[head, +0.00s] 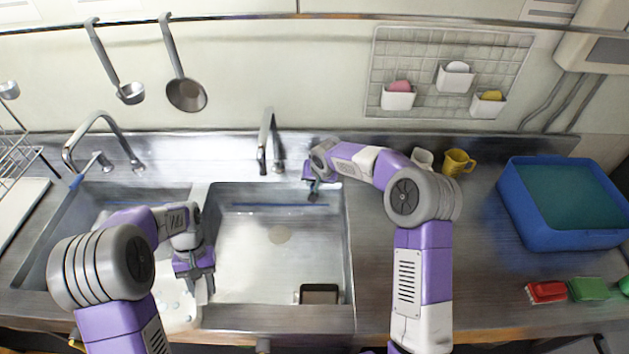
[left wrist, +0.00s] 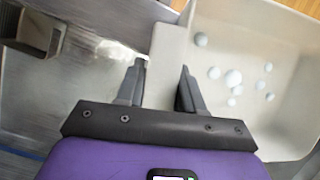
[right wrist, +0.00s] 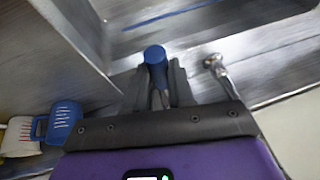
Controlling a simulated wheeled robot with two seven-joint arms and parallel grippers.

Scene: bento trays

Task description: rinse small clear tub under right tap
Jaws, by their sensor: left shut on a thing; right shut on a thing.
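My left gripper (head: 199,284) is shut on the rim of a pale, see-through tub (head: 178,312) at the left of the right sink. In the left wrist view the tub (left wrist: 282,112) lies right of the fingers, with several pale round spots in it. The right tap (head: 266,142) stands behind the right sink (head: 238,262). No water shows from its spout. My right gripper (head: 313,187) is at the back right of that sink, right of the spout. In the right wrist view it is shut on a blue-topped handle (right wrist: 155,56).
A dark square container (head: 320,292) lies in the right sink's front. The left sink has its own tap (head: 98,135). At right are a yellow mug (head: 458,162), a blue basin (head: 535,232), and red (head: 546,291) and green (head: 589,288) items. Ladles hang above left.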

